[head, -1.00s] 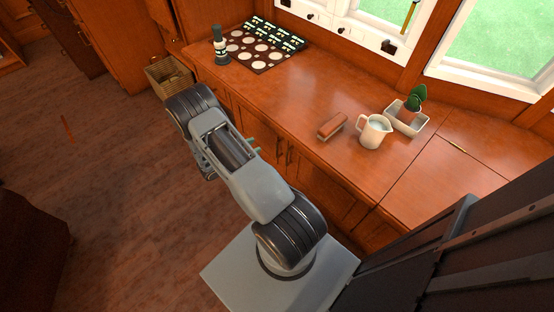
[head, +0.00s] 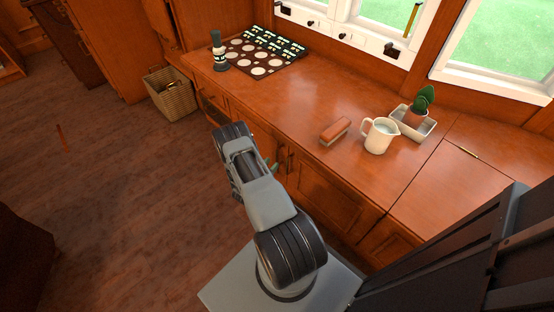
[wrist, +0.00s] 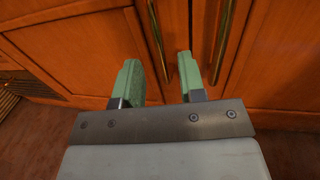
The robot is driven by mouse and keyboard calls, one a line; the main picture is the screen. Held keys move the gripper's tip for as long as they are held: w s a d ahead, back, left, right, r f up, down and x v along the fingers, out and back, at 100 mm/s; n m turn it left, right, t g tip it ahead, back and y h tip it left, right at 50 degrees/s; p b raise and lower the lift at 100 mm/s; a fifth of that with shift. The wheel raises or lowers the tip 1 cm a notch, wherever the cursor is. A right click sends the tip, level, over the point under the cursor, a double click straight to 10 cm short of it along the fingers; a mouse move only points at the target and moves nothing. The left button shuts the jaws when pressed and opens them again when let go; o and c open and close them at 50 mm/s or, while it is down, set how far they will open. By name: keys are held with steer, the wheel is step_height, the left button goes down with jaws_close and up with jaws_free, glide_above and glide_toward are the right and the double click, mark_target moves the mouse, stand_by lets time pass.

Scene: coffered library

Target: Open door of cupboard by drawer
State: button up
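The wooden cupboard below the counter has two doors side by side, the left door (wrist: 75,50) and the right door (wrist: 275,60), each with a long upright brass handle at the middle seam. My gripper (wrist: 158,63) is in front of them, its two green fingers apart. In the wrist view the left brass handle (wrist: 155,35) shows between the fingers, and the right brass handle (wrist: 223,35) is right of the right finger. I cannot tell whether the fingers touch a handle. Both doors look shut. In the head view my arm hides much of the left door; the right door (head: 325,200) shows.
A wicker basket (head: 170,95) stands on the floor at left.

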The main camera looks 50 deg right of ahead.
mark_target(277, 157)
steer(key=shift+w+d+b, duration=0.15)
steer(key=shift+d+b, duration=0.05)
steer(key=shift+d, duration=1.05)
steer(key=shift+w+d+b, duration=0.15)
steer(key=shift+d+b, duration=0.05)
steer(key=shift+d, duration=1)
steer(key=shift+c, duration=0.5)
jaws_close()
